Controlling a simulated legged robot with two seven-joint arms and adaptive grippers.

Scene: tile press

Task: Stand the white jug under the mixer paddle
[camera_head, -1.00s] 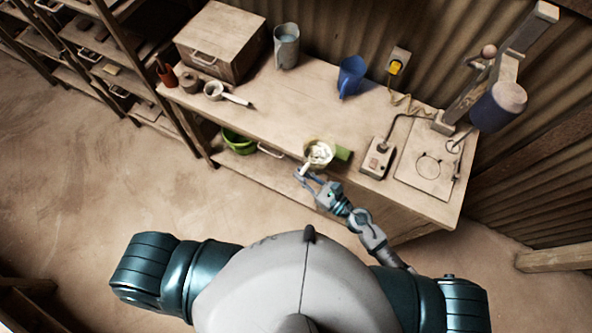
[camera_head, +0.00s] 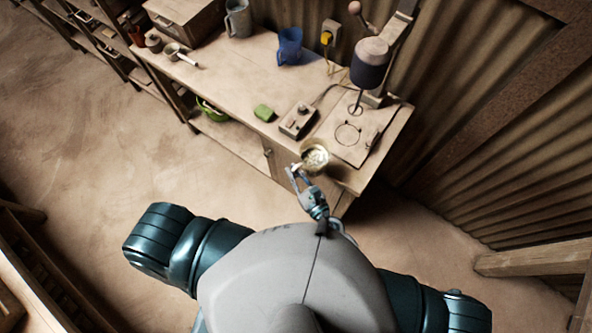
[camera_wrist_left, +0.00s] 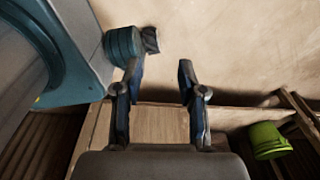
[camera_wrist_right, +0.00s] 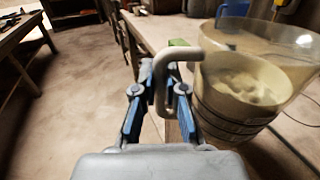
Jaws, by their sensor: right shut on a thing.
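The white jug (camera_head: 316,160), pale with clear upper walls and whitish contents, is at the bench's front edge in the head view. My right gripper (camera_head: 292,171) is shut on its handle (camera_wrist_right: 180,65); the jug (camera_wrist_right: 240,100) looks upright in the right wrist view. I cannot tell its height over the bench. The mixer (camera_head: 369,62) has a dark blue motor head, with the thin paddle shaft (camera_head: 359,96) hanging above a base plate (camera_head: 352,152) marked with a ring. The jug is in front and left of that ring. My left gripper (camera_wrist_left: 158,85) is open and empty, pointing at the floor.
A control box (camera_head: 298,120) with a cable stands left of the base plate. A green sponge (camera_head: 264,113), a blue jug (camera_head: 289,46) and a grey jug (camera_head: 239,18) are farther left. The bench's middle is clear.

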